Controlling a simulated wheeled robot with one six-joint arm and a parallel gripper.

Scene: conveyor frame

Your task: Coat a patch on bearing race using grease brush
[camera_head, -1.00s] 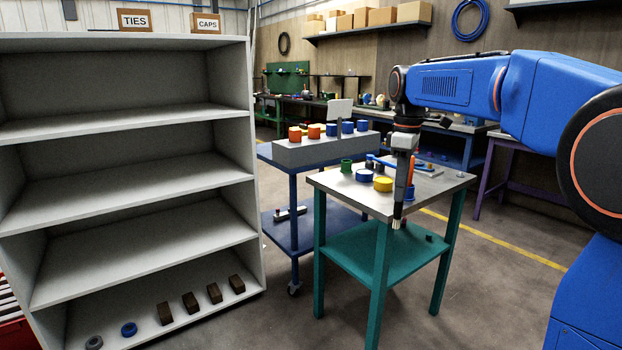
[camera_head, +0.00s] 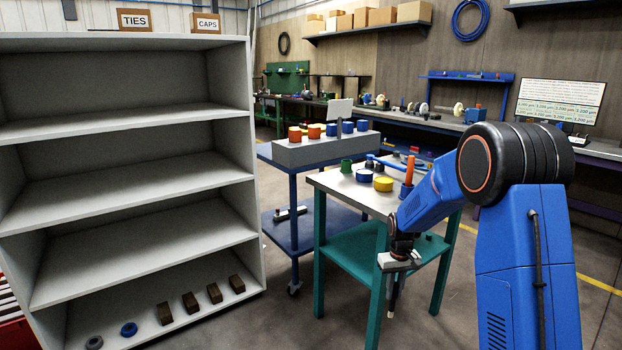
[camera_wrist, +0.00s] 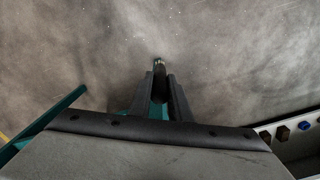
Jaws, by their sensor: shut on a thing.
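My gripper (camera_head: 393,275) hangs low in front of the teal table, pointing down, shut on a slim thing that looks like the grease brush (camera_head: 391,301). Its pale lower end sticks out below the jaws, clear of the tabletop. In the wrist view my gripper (camera_wrist: 160,85) has its two dark fingers close around the brush, whose small tip (camera_wrist: 159,64) shows beyond them over bare floor. I cannot pick out the bearing race for sure. A grey ring (camera_head: 94,342) and a blue ring (camera_head: 129,329) lie on the bottom shelf at left.
The teal table (camera_head: 330,181) carries a green cup (camera_head: 346,166), a blue cup (camera_head: 364,175), a yellow one (camera_head: 383,184) and an orange-handled tool (camera_head: 409,170). A grey shelf unit (camera_head: 120,42) stands at left.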

